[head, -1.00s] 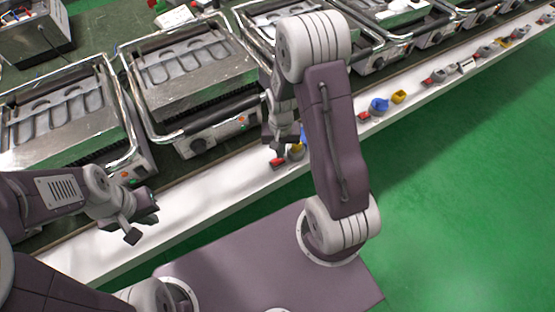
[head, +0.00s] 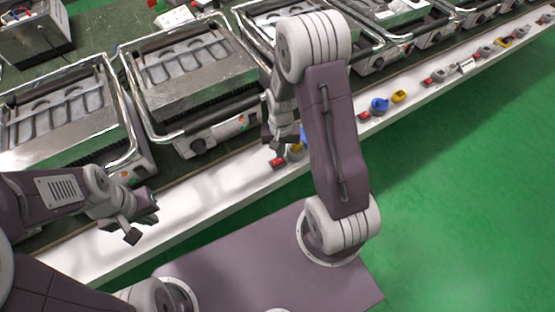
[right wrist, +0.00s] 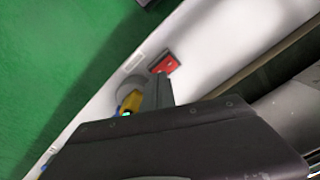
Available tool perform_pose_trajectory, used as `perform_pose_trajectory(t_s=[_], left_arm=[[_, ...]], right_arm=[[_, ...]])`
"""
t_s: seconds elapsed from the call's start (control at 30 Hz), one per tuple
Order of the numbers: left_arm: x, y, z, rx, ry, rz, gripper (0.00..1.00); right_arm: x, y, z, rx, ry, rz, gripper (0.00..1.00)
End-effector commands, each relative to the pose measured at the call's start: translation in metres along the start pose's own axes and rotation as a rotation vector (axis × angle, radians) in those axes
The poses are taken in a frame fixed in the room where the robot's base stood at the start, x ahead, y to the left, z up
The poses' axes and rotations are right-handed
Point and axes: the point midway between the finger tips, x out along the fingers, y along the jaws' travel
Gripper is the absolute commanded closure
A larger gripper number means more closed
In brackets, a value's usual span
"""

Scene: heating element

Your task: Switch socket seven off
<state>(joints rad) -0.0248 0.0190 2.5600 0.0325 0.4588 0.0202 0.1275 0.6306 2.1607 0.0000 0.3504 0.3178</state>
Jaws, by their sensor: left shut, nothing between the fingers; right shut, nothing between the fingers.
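A red switch (head: 278,162) sits on the white strip along the front of the bench, just below my right gripper (head: 273,138). A yellow and blue socket part (head: 296,152) is right beside it, partly hidden by my right arm. In the right wrist view the red switch (right wrist: 167,65) lies close to the tip of my right gripper (right wrist: 160,88), which is shut and empty; contact cannot be told. A grey round socket with a yellow part (right wrist: 131,101) is next to it. No number is readable. My left gripper (head: 141,219) is shut and empty over the white strip at the left.
Metal grill-like appliances (head: 190,75) stand in a row behind the strip. More red switches (head: 364,116) and blue, yellow and grey sockets (head: 379,105) run along the strip to the right. The green floor (head: 460,190) is clear.

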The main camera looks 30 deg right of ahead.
Motion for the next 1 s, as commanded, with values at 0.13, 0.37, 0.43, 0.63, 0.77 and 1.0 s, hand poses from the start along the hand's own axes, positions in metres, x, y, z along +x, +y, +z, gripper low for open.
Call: perform_pose_trajectory(t_s=[0.13,0.37,0.43,0.63,0.77,1.0], left_arm=[[0.0,0.0,0.0,0.0,0.0,0.0,1.0],[0.003,0.0,0.0,0.0,0.0,0.0,1.0],[0.003,0.0,0.0,0.0,0.0,0.0,1.0],[0.005,0.0,0.001,0.0,0.0,0.0,1.0],[0.006,0.0,0.001,0.0,0.0,0.0,1.0],[0.009,0.0,0.001,0.0,0.0,0.0,1.0]], right_arm=[[0.0,0.0,0.0,0.0,0.0,0.0,1.0],[0.004,0.0,0.0,0.0,0.0,0.0,1.0],[0.004,0.0,0.0,0.0,0.0,0.0,1.0],[0.007,0.0,0.0,0.0,0.0,0.0,1.0],[0.009,0.0,0.0,0.0,0.0,0.0,1.0],[0.013,0.0,0.0,0.0,0.0,0.0,1.0]])
